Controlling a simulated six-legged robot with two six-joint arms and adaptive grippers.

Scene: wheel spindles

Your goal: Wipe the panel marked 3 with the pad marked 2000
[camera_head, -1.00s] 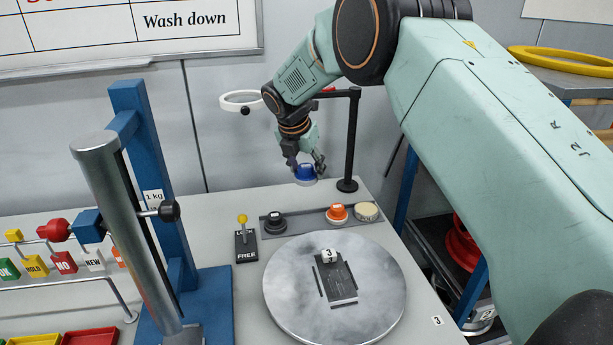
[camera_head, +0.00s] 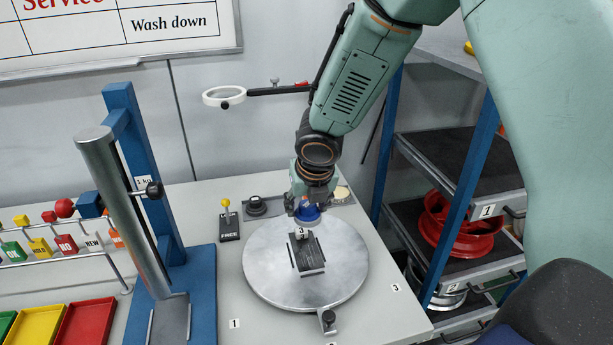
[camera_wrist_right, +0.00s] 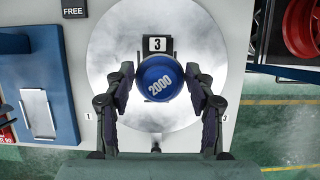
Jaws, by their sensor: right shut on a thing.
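My right gripper (camera_head: 304,205) is shut on a round blue pad (camera_head: 309,213), close to the far edge of the round metal turntable (camera_head: 262,278). In the right wrist view the blue pad (camera_wrist_right: 161,76) reads 2000 and sits between the two fingers of my right gripper (camera_wrist_right: 162,95). The panel marked 3 (camera_head: 309,256) is a dark rectangle on the turntable, with a white 3 block on its far end. In the wrist view the pad covers most of this panel. I cannot tell whether pad and panel touch. My left gripper is not in view.
A lever marked FREE (camera_head: 229,225) and a black pad (camera_head: 257,206) stand behind the turntable. A cream pad (camera_head: 342,193) shows beside my gripper. A blue post stand (camera_head: 138,140) is at left. Shelves with a red wheel (camera_head: 455,228) are at right.

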